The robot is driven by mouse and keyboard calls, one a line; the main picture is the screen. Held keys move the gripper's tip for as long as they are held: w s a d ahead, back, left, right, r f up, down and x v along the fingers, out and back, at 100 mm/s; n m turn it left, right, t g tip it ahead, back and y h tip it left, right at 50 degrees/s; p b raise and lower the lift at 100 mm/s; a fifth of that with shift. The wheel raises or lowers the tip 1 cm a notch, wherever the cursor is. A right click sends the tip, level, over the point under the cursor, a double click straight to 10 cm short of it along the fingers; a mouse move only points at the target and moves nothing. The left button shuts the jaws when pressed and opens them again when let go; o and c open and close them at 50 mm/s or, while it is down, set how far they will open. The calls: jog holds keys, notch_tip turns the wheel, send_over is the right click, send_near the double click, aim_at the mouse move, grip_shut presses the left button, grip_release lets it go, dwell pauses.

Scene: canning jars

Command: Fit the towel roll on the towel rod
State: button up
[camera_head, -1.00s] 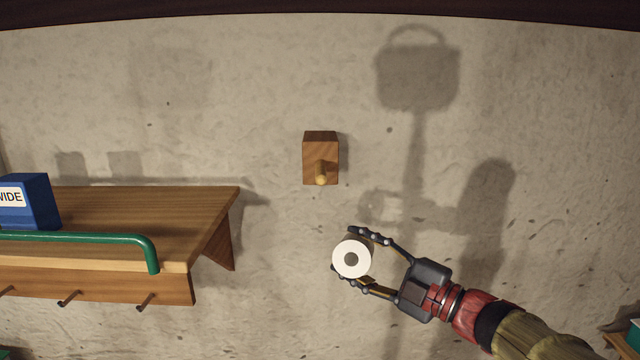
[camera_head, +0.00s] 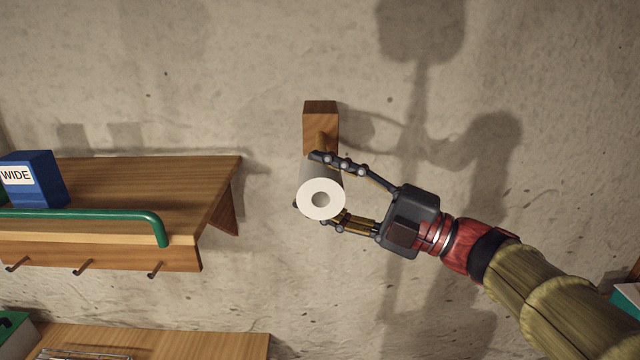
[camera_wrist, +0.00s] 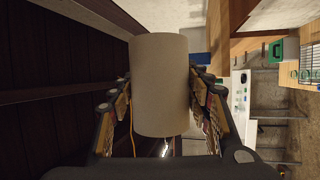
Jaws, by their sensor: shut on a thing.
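The wrist view shows the roll (camera_wrist: 160,85) between both fingers. The towel rod (camera_head: 322,139) is a short peg on a wooden block (camera_head: 321,119) on the wall. The roll is just below and in front of the rod in the head view, and its top and a finger hide part of the rod. I cannot tell whether roll and rod touch.
A wooden shelf (camera_head: 150,190) with a green rail (camera_head: 90,216), a blue box (camera_head: 35,180) and hooks below is at the left. A lower wooden surface (camera_head: 190,345) is at the bottom left. The wall right of the block is bare.

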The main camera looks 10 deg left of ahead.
jog(key=shift+d+f+b, duration=0.15)
jog(key=shift+f+b, duration=0.05)
jog(key=shift+b, duration=0.1)
jog(key=shift+w+a+r, duration=0.1)
jog(key=shift+w+a, duration=0.1)
jog(key=shift+w, duration=0.6)
jog(key=shift+w+a, duration=0.15)
jog(key=shift+w, duration=0.65)
jog(key=shift+w+a+r, duration=0.1)
jog(key=shift+w+a, duration=0.1)
jog(key=shift+w, duration=0.6)
jog(key=shift+f+b, duration=0.1)
jog(key=shift+b, duration=0.35)
jog(key=shift+w+a, duration=0.15)
jog(key=shift+w, duration=0.55)
jog(key=shift+w+a, duration=0.1)
jog(key=shift+w, duration=0.25)
jog(key=shift+w+a, duration=0.1)
jog(key=shift+w, duration=0.25)
jog(key=shift+b, duration=0.55)
jog(key=shift+w, duration=0.25)
